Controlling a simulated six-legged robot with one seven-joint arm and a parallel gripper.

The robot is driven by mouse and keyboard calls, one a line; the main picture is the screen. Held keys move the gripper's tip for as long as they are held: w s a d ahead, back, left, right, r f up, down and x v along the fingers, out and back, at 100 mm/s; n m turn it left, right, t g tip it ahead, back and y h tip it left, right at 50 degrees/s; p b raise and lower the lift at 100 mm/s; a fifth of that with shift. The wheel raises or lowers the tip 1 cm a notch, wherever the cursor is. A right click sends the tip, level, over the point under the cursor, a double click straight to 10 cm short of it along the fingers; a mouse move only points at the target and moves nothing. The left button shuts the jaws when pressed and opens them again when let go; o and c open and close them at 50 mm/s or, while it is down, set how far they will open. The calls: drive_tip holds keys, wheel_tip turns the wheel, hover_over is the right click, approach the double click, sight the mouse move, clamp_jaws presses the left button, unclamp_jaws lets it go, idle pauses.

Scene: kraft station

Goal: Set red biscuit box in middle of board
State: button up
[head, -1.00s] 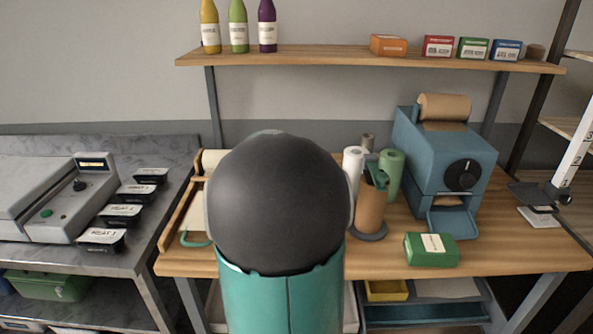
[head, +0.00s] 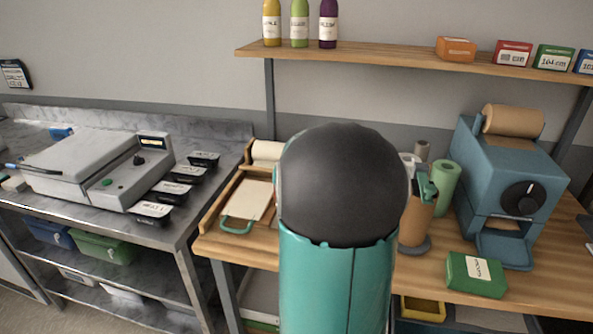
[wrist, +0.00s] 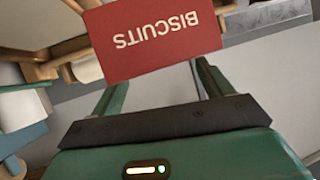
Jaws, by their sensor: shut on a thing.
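The red biscuit box (wrist: 150,40) shows upside down in the wrist view, its "BISCUITS" lettering facing the camera. My gripper (wrist: 156,76) is shut on it, one green finger at each side. In the head view my arm's dark joint and teal link hide both the gripper and the box. A wooden board (head: 222,200) with a pale sheet and a green handle lies at the left end of the wooden table, partly hidden by my arm. I cannot tell how far the box is from it.
A grey machine (head: 95,170) and several black-and-white trays stand on the metal bench at left. A blue roll machine (head: 505,185), a green box (head: 476,275) and upright rolls (head: 446,185) stand on the table at right. A shelf (head: 400,58) with bottles and boxes runs above.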

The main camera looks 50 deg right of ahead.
drive_tip(key=shift+w+d+f, duration=0.1)
drive_tip(key=shift+d+f, duration=0.05)
drive_tip(key=shift+f, duration=3.75)
drive_tip(key=o, duration=1.7)
drive_tip(key=shift+f, duration=0.1)
drive_tip(key=v, duration=1.4)
